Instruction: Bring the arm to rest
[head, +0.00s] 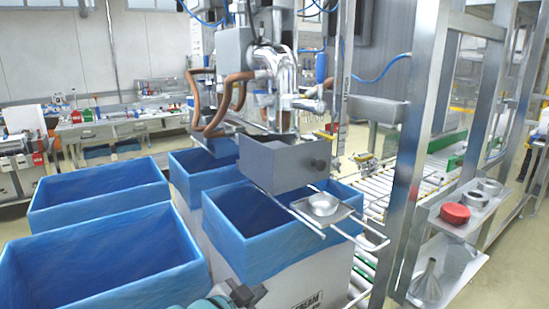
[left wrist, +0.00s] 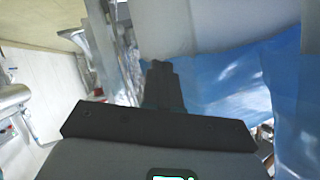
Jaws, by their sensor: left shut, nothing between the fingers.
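My left gripper (head: 246,293) shows at the bottom edge of the head view, partly cut off by the frame. It is in front of the white box with the blue liner. In the left wrist view its dark fingers (left wrist: 162,85) are together, with nothing between them. Blue liner film and a pale box side show just beyond them. My right gripper is not in view.
Several boxes with blue liners stand close together; the nearest lined box (head: 265,265) is beside my left gripper. A metal filling machine (head: 285,160) hangs over the boxes. A steel post (head: 415,150) and a shelf with a red lid (head: 455,213) stand to the right.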

